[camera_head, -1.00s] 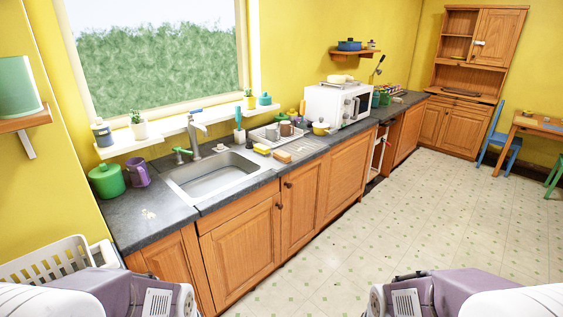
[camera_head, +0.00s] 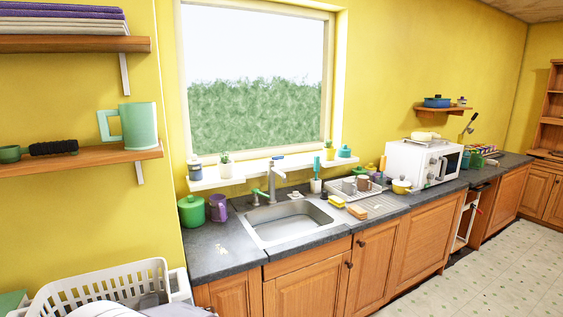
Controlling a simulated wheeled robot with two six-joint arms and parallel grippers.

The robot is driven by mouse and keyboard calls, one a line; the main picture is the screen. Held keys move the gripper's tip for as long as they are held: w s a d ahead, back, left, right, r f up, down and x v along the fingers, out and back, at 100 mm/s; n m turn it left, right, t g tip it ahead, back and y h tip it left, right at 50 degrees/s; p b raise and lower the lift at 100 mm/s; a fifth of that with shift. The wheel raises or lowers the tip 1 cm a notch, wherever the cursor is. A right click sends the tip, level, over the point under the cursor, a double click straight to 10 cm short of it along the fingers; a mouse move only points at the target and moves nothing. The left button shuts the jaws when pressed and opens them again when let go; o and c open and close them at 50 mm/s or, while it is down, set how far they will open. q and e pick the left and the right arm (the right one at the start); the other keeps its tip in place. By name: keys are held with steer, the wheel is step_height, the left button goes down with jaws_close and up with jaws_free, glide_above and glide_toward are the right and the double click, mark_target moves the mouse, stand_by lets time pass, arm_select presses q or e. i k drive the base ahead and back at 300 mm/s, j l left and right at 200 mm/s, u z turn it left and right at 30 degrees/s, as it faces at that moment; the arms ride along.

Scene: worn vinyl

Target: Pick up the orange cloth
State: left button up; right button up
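I cannot make out an orange cloth in the head view. A small orange block (camera_head: 357,212), which looks like a sponge, lies on the counter at the right of the sink, beside a yellow one (camera_head: 337,201). Neither of my grippers shows. Only a bit of pale arm, which seems to be my left one, shows at the bottom left edge, in front of a white basket.
The white slatted basket (camera_head: 95,287) stands low at the left. The sink (camera_head: 287,222) is set in the dark counter (camera_head: 205,252), with a green pot (camera_head: 191,211) and purple mug (camera_head: 217,208) left of it. Open floor (camera_head: 497,277) lies at the right.

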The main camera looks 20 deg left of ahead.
mark_target(358, 212)
steer(key=i+l+u, duration=0.25)
steer(key=l, duration=0.35)
steer(key=i+l+u, duration=0.15)
steer(key=i+l, duration=0.15)
steer(key=i+l+u, duration=0.1)
steer(key=l, duration=0.25)
steer(key=i+l+u, duration=0.15)
steer(key=l, duration=0.2)
